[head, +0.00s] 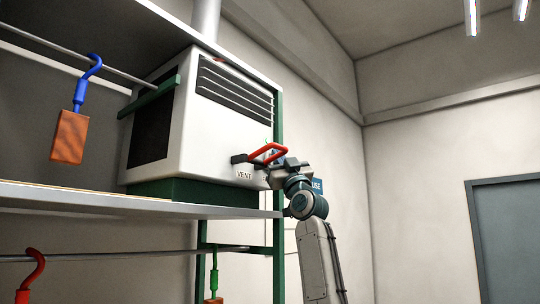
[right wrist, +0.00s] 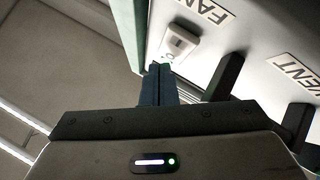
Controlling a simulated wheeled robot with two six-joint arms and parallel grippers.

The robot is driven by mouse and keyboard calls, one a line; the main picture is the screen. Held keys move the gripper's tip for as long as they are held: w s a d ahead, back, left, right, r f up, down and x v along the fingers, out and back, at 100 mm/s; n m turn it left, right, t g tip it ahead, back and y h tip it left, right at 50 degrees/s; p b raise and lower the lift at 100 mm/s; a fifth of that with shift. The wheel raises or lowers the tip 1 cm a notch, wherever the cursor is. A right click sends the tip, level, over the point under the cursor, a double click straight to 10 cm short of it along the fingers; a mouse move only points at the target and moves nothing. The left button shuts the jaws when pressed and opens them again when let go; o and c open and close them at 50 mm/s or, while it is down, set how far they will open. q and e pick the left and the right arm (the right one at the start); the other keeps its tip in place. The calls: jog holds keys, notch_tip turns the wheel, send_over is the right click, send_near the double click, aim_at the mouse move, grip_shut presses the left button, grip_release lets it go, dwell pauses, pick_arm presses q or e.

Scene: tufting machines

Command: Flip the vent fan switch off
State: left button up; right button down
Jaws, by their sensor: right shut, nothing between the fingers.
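The vent fan switch (right wrist: 180,45) is a small pale plate with a little switch on it, beside the FAN label (right wrist: 207,14) on the white vent housing (head: 212,136). My right gripper (right wrist: 158,72) is shut and empty, its fingertips close to the near end of the switch plate. I cannot tell whether they touch it, or which way the switch is set. In the head view my right gripper (head: 274,168) is at the housing's lower right corner, by a red handle (head: 268,153), and the switch is hidden there. My left gripper is not in view.
The red handle's dark posts (right wrist: 229,74) stick out near my right gripper, next to the VENT label (right wrist: 297,70). A green frame post (head: 279,120) runs along the housing's right edge. A blue hook with an orange block (head: 70,136) hangs at left. The right side is open.

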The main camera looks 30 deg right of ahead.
jog(key=shift+w+a, duration=0.15)
jog(key=shift+w, duration=0.2)
dwell(0.5)
jog(key=shift+s, duration=0.1)
jog(key=shift+s+d+b, duration=0.4)
jog(key=shift+s+b, duration=0.15)
jog(key=shift+s, duration=0.15)
jog(key=shift+f, duration=0.1)
jog(key=s+b, duration=0.1)
jog(key=s+d+b, duration=0.1)
jog(key=s, duration=0.1)
jog(key=s+b, duration=0.1)
jog(key=shift+s+d+f, duration=0.25)
jog(key=shift+s+d, duration=0.05)
jog(key=shift+d, duration=0.1)
jog(key=shift+f, duration=0.1)
